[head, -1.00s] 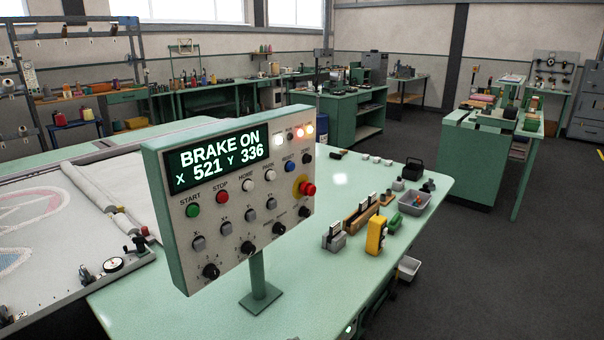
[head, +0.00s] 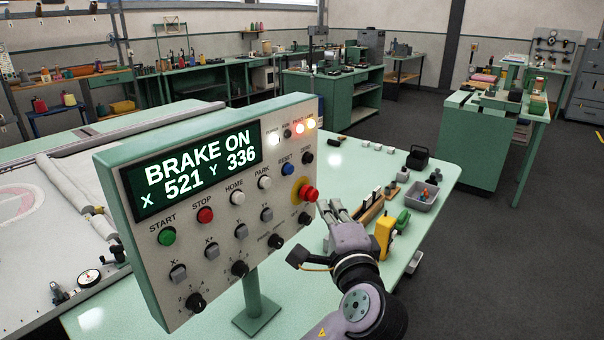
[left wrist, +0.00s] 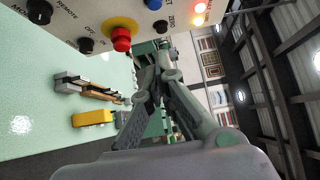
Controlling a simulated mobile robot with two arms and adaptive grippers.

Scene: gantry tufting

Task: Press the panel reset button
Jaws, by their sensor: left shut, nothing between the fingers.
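The control panel (head: 222,222) stands tilted on a green post, its display reading BRAKE ON, X 521, Y 336. The blue button (head: 288,169) under the label RESET is on its upper right; in the left wrist view the blue button (left wrist: 154,4) is at the top edge. My left gripper (head: 332,205) is shut and empty, just right of the panel and lower than the blue button, apart from it. Its fingers (left wrist: 160,48) also show in the left wrist view. My right gripper is in neither view.
A red mushroom knob (head: 308,193) on a yellow ring sits between the blue button and my left gripper. Green START (head: 167,236) and red STOP (head: 205,215) buttons are further left. A yellow tool (head: 384,232) and a grey tray (head: 422,196) lie on the green table (head: 330,165).

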